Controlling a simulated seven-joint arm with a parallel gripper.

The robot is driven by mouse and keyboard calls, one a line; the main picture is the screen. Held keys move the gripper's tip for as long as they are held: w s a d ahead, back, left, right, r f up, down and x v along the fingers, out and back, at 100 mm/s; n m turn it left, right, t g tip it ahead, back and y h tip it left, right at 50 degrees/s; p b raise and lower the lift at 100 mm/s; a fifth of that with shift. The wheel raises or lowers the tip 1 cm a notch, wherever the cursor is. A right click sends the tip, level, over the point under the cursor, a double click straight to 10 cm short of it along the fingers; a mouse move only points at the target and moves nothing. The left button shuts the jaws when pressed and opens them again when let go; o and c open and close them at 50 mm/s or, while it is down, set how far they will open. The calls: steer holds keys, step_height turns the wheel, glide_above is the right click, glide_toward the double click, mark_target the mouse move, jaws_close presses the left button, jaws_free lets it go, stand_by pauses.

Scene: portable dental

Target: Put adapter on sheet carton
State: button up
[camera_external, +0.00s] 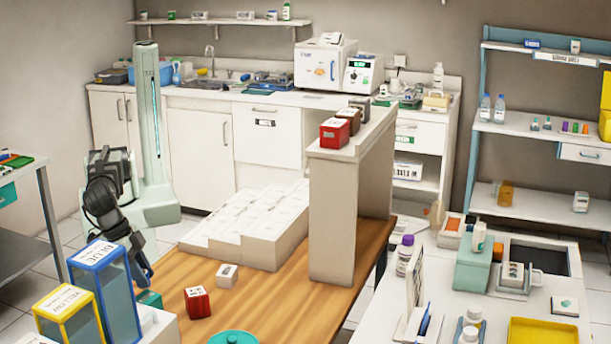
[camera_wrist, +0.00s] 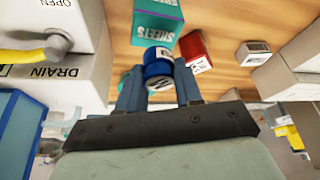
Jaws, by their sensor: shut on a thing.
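My gripper (camera_wrist: 160,84) is shut on a blue round adapter (camera_wrist: 157,68) with white markings, held between the two fingers in the wrist view. The teal sheet carton (camera_wrist: 160,20), lettered SHEETS, lies just beyond the adapter there. Whether adapter and carton touch I cannot tell. In the external view my gripper (camera_external: 145,275) points down at the table's left side, close above the partly hidden teal carton (camera_external: 150,299). The adapter is not clear in that view.
A red box (camera_external: 197,302) and a small white box (camera_external: 228,275) stand right of the carton. Blue (camera_external: 100,275) and yellow (camera_external: 68,310) labelled containers stand close to the arm. A white stepped rack (camera_external: 245,228) is behind. Bare wooden table (camera_external: 285,300) lies to the right.

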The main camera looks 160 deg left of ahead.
steer(key=shift+f, duration=1.7)
steer(key=o, duration=1)
steer(key=shift+f, duration=0.1)
steer(key=shift+o, duration=0.2)
steer(key=v, duration=1.2)
